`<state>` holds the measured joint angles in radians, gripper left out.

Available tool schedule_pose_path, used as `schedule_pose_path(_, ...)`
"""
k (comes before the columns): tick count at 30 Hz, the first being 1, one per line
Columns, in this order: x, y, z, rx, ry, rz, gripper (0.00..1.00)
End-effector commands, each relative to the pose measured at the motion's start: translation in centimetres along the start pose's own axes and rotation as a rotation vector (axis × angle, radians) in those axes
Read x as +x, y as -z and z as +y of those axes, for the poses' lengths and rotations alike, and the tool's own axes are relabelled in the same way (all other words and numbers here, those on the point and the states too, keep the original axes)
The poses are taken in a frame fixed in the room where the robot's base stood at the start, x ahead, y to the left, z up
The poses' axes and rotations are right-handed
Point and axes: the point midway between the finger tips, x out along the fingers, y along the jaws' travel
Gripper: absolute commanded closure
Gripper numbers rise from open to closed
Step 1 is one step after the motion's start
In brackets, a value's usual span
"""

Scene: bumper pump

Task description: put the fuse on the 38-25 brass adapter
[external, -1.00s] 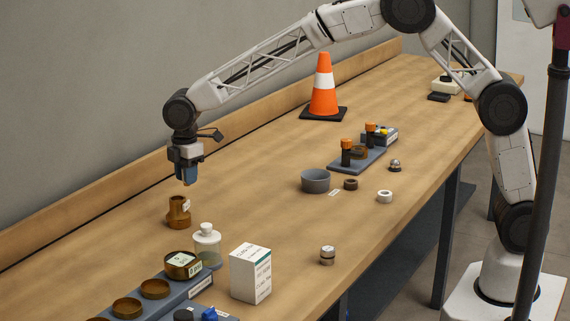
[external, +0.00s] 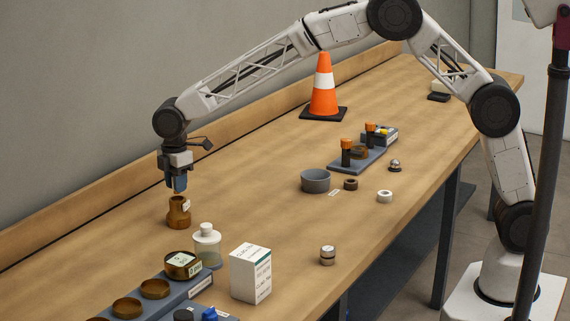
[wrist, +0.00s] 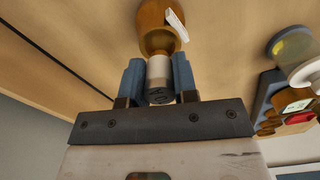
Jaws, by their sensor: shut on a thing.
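The brass adapter (external: 178,216) stands upright on the bench at left, with a wide base, a narrower neck and a white tag. It also shows in the wrist view (wrist: 154,40), beyond my fingers. My gripper (external: 179,187) is directly above it, pointing down. In the wrist view my gripper (wrist: 158,80) is shut on the fuse (wrist: 158,68), a pale cylinder with a dark end cap facing the camera. The fuse lines up closely with the adapter's mouth. Its far end is hidden, so I cannot tell whether it touches the adapter.
A lidded jar (external: 207,250) stands just right of the adapter. A grey rack (external: 200,287) with several brass rings and a white box (external: 250,273) are in front. A grey bowl (external: 315,181) and an orange cone (external: 324,88) are farther back. The bench behind the adapter is clear.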

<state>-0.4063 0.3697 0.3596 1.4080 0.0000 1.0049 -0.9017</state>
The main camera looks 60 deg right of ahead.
Motion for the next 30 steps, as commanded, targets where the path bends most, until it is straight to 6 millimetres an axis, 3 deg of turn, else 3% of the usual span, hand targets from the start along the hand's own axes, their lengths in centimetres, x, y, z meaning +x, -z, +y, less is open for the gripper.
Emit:
schedule_pose_path(4,1.2,0.0,0.0,0.000,0.000,0.000,0.95)
schedule_pose_path(18,1.6,0.0,0.0,0.000,0.000,0.000,0.95)
schedule_pose_path(19,1.6,0.0,0.0,0.000,0.000,0.000,0.70)
schedule_pose_path(23,1.6,0.0,0.0,0.000,0.000,0.000,0.50)
schedule_pose_path(30,1.6,0.0,0.0,0.000,0.000,0.000,0.47)
